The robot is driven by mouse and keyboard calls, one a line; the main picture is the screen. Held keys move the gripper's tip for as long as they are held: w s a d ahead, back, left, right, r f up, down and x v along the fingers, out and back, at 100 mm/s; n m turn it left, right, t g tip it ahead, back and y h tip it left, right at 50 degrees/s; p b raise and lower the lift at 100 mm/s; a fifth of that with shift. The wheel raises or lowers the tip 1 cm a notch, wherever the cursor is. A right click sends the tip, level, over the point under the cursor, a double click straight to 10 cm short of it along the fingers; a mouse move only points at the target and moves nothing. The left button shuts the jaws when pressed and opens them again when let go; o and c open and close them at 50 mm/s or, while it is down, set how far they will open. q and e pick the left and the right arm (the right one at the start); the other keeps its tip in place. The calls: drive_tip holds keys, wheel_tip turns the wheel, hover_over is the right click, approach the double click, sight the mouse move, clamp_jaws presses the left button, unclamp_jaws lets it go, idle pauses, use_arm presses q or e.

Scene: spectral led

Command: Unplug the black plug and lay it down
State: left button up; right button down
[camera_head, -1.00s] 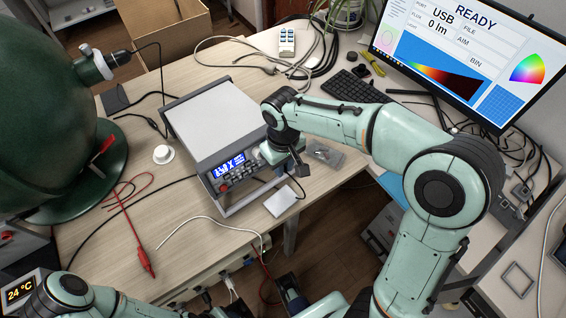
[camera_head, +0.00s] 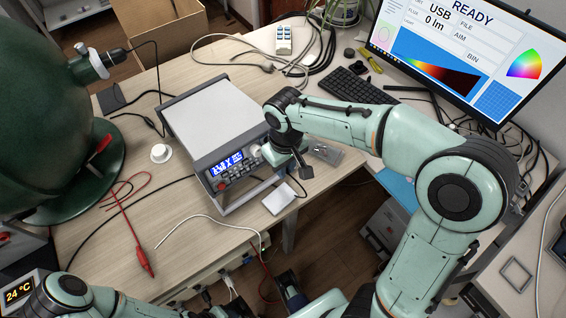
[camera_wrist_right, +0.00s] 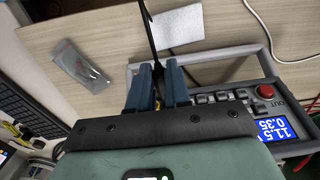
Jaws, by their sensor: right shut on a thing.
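My right gripper (camera_wrist_right: 158,72) is shut on the black plug (camera_wrist_right: 157,66), which is mostly hidden between the two blue fingers in the right wrist view. A black cable (camera_wrist_right: 149,28) runs away from the fingertips. The bench instrument (camera_head: 213,122), a white-topped box with a blue lit display, stands on the table; its front frame and knobs (camera_wrist_right: 267,90) show beside the fingers. In the head view my right gripper (camera_head: 281,157) is at the right end of its front panel. I cannot tell whether the plug still touches a socket.
A white pad (camera_head: 280,199) lies at the table's front edge, below the instrument. A clear bag (camera_head: 325,153) lies to the right of the gripper. A green sphere (camera_head: 45,125) stands at left, with red leads (camera_head: 127,225) nearby. The left-front tabletop has free room.

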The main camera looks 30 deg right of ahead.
drive_tip(key=shift+s+r, duration=0.15)
drive_tip(key=shift+s, duration=0.45)
drive_tip(key=shift+s+d, duration=0.1)
drive_tip(key=shift+s, duration=0.05)
drive_tip(key=shift+s+r, duration=0.1)
drive_tip(key=shift+s, duration=0.35)
